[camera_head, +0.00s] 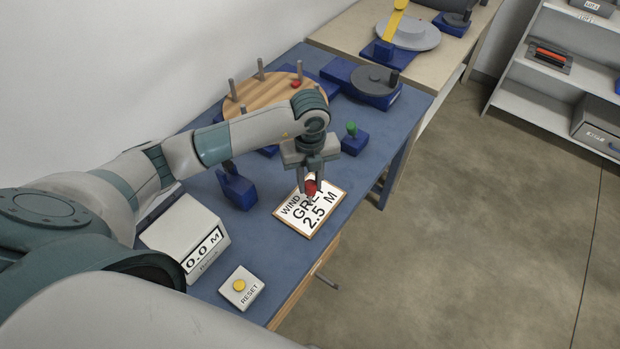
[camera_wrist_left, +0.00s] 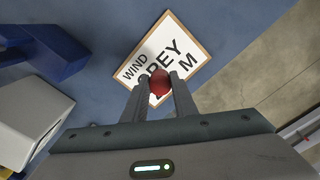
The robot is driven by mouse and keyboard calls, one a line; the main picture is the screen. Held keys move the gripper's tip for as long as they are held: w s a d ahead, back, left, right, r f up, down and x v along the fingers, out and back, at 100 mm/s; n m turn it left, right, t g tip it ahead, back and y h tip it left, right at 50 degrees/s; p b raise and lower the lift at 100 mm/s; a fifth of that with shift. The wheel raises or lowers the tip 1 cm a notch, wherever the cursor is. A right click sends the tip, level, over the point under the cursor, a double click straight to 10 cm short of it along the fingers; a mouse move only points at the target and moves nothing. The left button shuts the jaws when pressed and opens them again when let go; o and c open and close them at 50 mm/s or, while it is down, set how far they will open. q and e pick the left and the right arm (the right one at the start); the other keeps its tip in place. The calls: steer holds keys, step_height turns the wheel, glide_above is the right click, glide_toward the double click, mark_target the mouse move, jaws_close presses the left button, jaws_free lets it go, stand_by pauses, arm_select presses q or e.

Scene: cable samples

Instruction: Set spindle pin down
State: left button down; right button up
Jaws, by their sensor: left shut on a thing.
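My left gripper (camera_head: 311,184) is shut on a red-headed piece, which I take to be the spindle pin (camera_head: 310,188). Only its rounded red head shows clearly, between the two fingertips; it also shows in the left wrist view (camera_wrist_left: 158,82). The gripper points down over the framed sign (camera_head: 310,218), which reads "WIND", "GREY" and "2.5 M". The pin covers part of the lettering. I cannot tell how high it is above the sign. My right gripper does not show.
A round wooden board (camera_head: 262,94) with upright grey pegs stands behind my arm. A blue block with a green knob (camera_head: 351,130) and a blue stand (camera_head: 237,189) are nearby. A 0.0 M meter (camera_head: 187,236) and a yellow RESET button (camera_head: 240,287) sit nearer. The blue tabletop (camera_head: 262,247) is clear between sign and button.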

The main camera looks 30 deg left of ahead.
arm_select(q)
steer(key=shift+f, duration=0.15)
steer(key=c, duration=1.4)
jaws_free()
steer(key=shift+c, duration=0.2)
steer(key=shift+r, duration=0.25)
steer(key=shift+w+r, duration=0.1)
steer(key=shift+r, duration=0.05)
step_height(320, 180, up, 12)
steer(key=b, duration=0.3)
steer(key=shift+f, duration=0.25)
